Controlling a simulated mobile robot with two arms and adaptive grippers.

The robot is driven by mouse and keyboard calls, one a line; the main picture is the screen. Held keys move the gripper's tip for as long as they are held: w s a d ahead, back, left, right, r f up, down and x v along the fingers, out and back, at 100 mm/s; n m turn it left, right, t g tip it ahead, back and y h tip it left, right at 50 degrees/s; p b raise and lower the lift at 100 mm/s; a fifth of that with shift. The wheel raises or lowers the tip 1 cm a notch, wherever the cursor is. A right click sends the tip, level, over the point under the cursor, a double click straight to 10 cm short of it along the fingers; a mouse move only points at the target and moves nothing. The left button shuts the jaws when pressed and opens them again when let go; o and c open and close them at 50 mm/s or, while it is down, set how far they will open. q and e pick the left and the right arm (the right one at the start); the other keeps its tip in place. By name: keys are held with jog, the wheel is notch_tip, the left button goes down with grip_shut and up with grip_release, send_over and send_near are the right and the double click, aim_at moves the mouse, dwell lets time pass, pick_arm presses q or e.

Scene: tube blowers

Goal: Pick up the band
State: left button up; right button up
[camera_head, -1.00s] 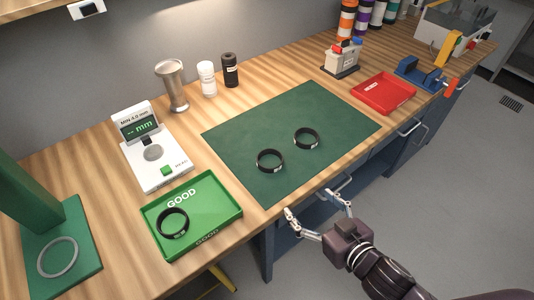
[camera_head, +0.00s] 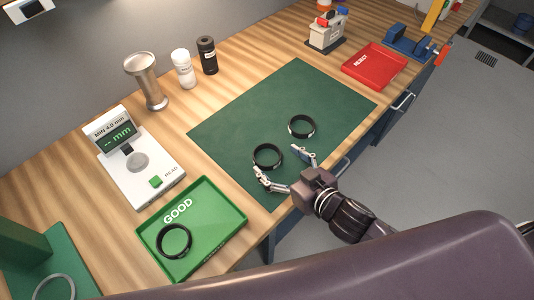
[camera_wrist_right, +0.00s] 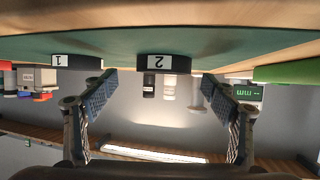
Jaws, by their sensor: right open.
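Two black bands lie on the green mat (camera_head: 235,125). The nearer band (camera_head: 281,160) shows a label "2" in the right wrist view (camera_wrist_right: 163,66); the farther-right band (camera_head: 303,136) shows a "1" there (camera_wrist_right: 77,61). A third black band (camera_head: 160,247) lies in the green GOOD tray (camera_head: 238,216). My right gripper (camera_head: 281,166) is open and empty at the mat's front edge, its fingers pointing at band 2. In the upside-down wrist view, band 2 sits centred beyond the fingertips (camera_wrist_right: 157,84), apparently not between them. My left gripper is not in view.
A white gauge (camera_head: 150,185) stands left of the mat, with a metal cup (camera_head: 147,82) and white and black bottles behind. A red REJECT tray (camera_head: 375,66) is at the back right. The mat's far half is clear.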

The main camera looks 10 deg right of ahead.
aim_at(260, 149)
jog(key=x, duration=0.2)
jog(key=p+x, duration=0.1)
jog(key=x, duration=0.1)
jog(key=shift+a+r, duration=0.1)
jog(key=shift+a, duration=0.2)
jog(key=shift+w+a, duration=0.1)
jog(key=shift+w, duration=0.1)
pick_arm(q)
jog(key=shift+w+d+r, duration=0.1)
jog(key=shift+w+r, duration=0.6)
pick_arm(e)
jog(key=c, duration=1.2)
